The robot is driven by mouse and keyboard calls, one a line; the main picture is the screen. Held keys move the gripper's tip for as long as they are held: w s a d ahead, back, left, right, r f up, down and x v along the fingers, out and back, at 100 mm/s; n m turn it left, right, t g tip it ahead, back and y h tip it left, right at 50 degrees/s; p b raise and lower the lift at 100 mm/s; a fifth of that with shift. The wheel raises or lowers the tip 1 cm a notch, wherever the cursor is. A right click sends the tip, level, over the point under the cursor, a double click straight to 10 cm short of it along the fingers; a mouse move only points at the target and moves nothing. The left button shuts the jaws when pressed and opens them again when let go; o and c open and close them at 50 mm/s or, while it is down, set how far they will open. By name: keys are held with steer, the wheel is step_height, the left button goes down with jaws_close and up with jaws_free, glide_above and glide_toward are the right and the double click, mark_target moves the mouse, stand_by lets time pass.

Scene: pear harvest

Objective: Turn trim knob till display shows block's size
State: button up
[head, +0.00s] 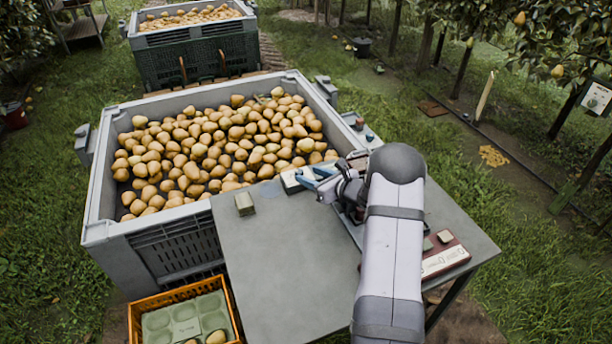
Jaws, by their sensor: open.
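My gripper (307,176), with two blue fingers, is open over the far edge of the grey table, pointing left. A small pale box (290,184) with a dark front lies just left of and partly behind the fingers; it may be the display unit, but no reading can be made out. I cannot make out a trim knob; the gripper and arm may hide it. A small grey-green block (244,204) stands apart on the table's far left corner, left of the pale box. I see nothing held between the fingers.
A red-edged board (446,262) with a white strip and small blocks lies at the table's right. A big grey bin (96,207) of pears stands behind. An orange crate (168,297) is at lower left. The grey tabletop (285,270) is clear left of my arm.

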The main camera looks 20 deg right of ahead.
steer(key=shift+v, duration=1.1)
steer(key=shift+a, duration=0.1)
steer(key=s+a+r+n+g+y+p, duration=0.25)
steer(key=s+a+n+g, duration=0.25)
steer(key=s+a+n, duration=0.4)
steer(key=s+a+r+n+g+y+p, duration=0.15)
steer(key=s+a+r+n+g, duration=0.25)
steer(key=s+a+n, duration=0.6)
steer(key=s+d+r+n+g+h+p, duration=0.1)
steer(key=s+r+n+g+h+p, duration=0.1)
steer(key=s+n+h, duration=0.2)
steer(key=s+d+r+n+g+h+p, duration=0.1)
steer(key=s+r+n+g+h+p, duration=0.1)
steer(key=s+n, duration=0.7)
steer(key=s+h, duration=0.1)
steer(key=s, duration=0.2)
steer(key=shift+s+r+n+h, duration=0.3)
steer(key=shift+s+n+h, duration=0.1)
steer(key=shift+r, duration=0.1)
